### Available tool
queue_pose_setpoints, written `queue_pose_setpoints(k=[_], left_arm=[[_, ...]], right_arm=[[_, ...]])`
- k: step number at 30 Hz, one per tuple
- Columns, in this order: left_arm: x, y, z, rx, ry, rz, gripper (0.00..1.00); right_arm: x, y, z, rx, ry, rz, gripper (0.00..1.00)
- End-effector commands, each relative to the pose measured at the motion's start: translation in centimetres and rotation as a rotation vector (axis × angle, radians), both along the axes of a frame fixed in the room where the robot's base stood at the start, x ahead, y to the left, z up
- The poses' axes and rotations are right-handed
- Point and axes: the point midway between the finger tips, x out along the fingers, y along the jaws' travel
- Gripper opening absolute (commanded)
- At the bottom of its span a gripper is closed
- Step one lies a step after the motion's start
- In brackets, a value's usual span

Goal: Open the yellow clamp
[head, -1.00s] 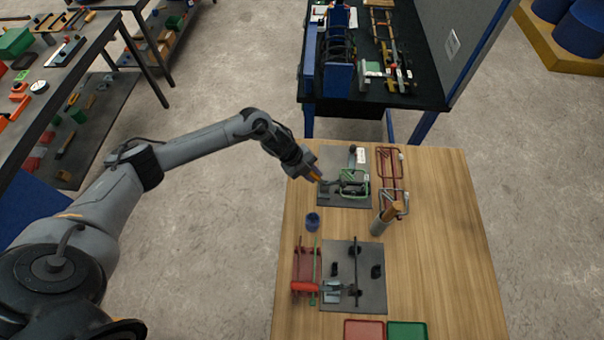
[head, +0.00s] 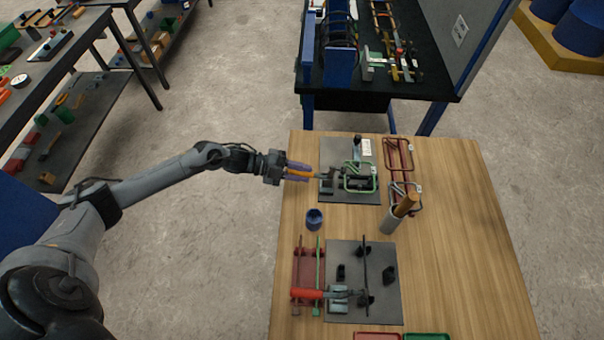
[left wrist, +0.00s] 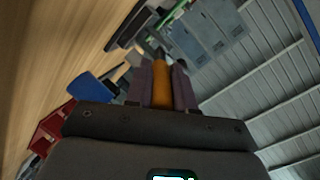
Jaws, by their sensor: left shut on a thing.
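The yellow clamp's orange-yellow handle (head: 299,175) sticks out to the left from the far grey plate (head: 340,147) on the wooden table. My left gripper (head: 298,172) comes in level from the left, its purple fingers shut around this handle. In the left wrist view the handle (left wrist: 161,82) lies between the two purple fingers (left wrist: 162,88). The clamp's metal body (head: 327,182) sits at the plate's left side, beside a green bent-wire frame (head: 359,177). The clamp's jaw is too small to make out. My right gripper is out of view.
A blue cup (head: 314,219) stands just in front of the plate. Red racks (head: 400,165) and a grey holder with a wooden handle (head: 393,218) stand to the right. The table's right side is clear.

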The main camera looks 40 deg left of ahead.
Motion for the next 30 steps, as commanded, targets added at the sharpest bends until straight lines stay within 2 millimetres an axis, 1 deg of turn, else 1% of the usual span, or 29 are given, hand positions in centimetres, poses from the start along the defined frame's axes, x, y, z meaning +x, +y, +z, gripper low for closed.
queue_pose_setpoints(k=[1,4,16,17,21,22,30], left_arm=[[-0.05,0.0,-0.3,-0.009,-0.004,0.0,0.0],[-0.05,0.01,-0.3,-0.02,-0.012,0.0,0.0],[-0.05,0.04,-0.35,-0.025,-0.013,0.002,0.0],[-0.06,0.04,-0.36,-0.025,-0.013,0.002,0.25],[-0.05,0.03,-0.37,-0.025,-0.013,0.002,0.46],[-0.05,0.02,-0.35,-0.025,-0.013,0.002,0.48],[-0.06,0.07,-0.28,-0.024,-0.014,0.0,0.48]], right_arm=[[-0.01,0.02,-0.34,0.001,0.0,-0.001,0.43],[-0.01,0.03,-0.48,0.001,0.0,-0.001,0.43],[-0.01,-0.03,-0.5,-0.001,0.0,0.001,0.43],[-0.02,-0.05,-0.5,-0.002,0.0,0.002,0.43],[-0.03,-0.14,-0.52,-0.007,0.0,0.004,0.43],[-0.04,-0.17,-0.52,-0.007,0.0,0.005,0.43],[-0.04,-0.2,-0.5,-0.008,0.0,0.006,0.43]])
